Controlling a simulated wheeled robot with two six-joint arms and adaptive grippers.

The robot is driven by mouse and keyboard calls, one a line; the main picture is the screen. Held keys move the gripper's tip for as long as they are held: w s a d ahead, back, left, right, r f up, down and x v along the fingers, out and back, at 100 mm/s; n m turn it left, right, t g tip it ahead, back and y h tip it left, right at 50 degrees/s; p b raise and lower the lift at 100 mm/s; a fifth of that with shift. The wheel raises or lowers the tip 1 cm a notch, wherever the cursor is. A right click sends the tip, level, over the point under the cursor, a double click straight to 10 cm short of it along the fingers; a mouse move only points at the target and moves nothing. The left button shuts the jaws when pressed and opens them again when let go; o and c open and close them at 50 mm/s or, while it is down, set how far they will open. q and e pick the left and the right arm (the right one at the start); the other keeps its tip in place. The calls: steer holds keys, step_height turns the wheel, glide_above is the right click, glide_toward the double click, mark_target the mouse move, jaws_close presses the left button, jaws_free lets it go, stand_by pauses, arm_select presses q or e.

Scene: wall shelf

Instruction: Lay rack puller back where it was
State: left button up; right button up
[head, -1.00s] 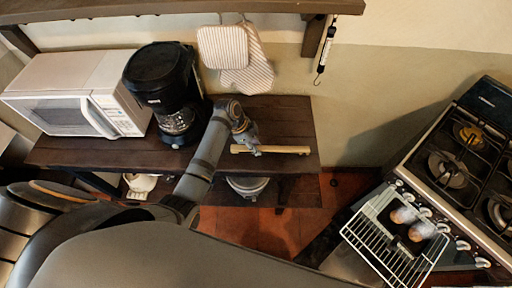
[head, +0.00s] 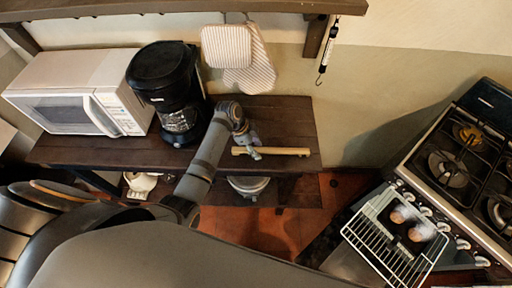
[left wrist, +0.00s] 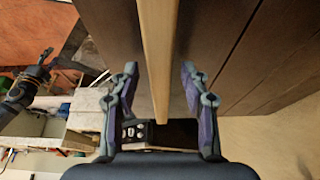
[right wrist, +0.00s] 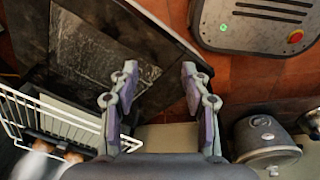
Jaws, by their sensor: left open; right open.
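The rack puller, a pale wooden stick (head: 285,151), lies near the front right of the dark wooden table (head: 290,118). My left gripper (head: 256,153) is at the stick, left of its middle. In the left wrist view the stick (left wrist: 157,45) runs between the two open fingers of that gripper (left wrist: 159,75), with a gap on both sides. My right gripper (right wrist: 158,76) shows only in the right wrist view, open and empty above the floor. The oven rack (head: 385,248), a wire grid, sits out at the stove front.
A black coffee maker (head: 170,88) and a white microwave (head: 75,92) stand on the table left of my left arm. Pot holders (head: 250,58) hang on the wall behind. The stove (head: 455,165) is at the right. The table's back right is clear.

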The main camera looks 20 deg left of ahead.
arm_select(q)
steer(key=shift+r, duration=0.1)
steer(key=b+v, duration=0.1)
steer(key=v, duration=1.2)
steer(key=shift+d, duration=0.15)
